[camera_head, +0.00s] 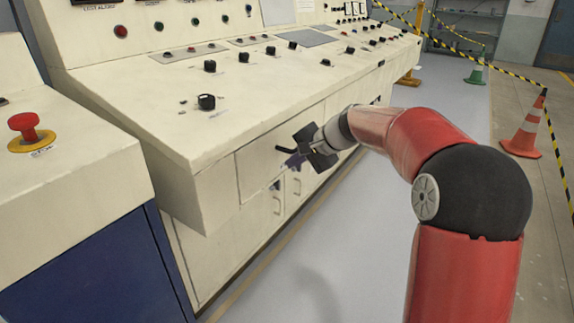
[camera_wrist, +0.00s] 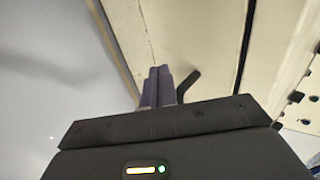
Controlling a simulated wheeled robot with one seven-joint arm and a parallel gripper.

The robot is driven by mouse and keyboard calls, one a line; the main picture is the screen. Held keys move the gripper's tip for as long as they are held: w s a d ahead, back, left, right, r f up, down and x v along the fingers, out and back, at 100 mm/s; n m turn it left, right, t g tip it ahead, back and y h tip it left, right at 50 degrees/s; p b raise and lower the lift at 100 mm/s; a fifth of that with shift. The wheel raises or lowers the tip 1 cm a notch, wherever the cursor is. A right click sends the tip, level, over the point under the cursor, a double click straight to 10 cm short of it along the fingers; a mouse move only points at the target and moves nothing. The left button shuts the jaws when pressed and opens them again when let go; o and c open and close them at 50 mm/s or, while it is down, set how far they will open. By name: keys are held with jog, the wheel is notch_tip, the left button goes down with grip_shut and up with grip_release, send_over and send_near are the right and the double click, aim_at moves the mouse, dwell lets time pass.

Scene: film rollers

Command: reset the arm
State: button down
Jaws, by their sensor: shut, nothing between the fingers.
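My gripper (camera_head: 293,160) is at the end of my red and black arm, in front of the cream console's lower front. Its fingers are shut together with nothing between them, as the wrist view also shows (camera_wrist: 157,84). A dark drawer handle (camera_head: 284,149) is close beside the fingertips; in the wrist view the handle (camera_wrist: 188,84) is just right of them. I cannot tell whether they touch. My arm is stretched forward and bent at the elbow.
The cream console (camera_head: 130,110) with knobs and buttons runs along the left. A red emergency button (camera_head: 26,125) is on the near-left cabinet. An orange cone (camera_head: 525,130), a green cone (camera_head: 478,70) and striped tape edge the right. Grey floor (camera_head: 370,230) lies open between.

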jog(key=v, duration=0.6)
jog(key=s+d+n+h, duration=0.2)
jog(key=s+n+h, duration=0.2)
jog(key=s, duration=1.4)
jog(key=s+d+f+n+h, duration=0.1)
jog(key=s+d+f, duration=0.1)
jog(key=s, duration=0.6)
jog(key=s+d+f+n+h, duration=0.2)
jog(key=s+f, duration=0.3)
jog(key=s, duration=0.3)
jog(key=shift+s+d+f+h, duration=0.3)
jog(key=shift+d+f, duration=0.05)
jog(key=shift+d, duration=0.15)
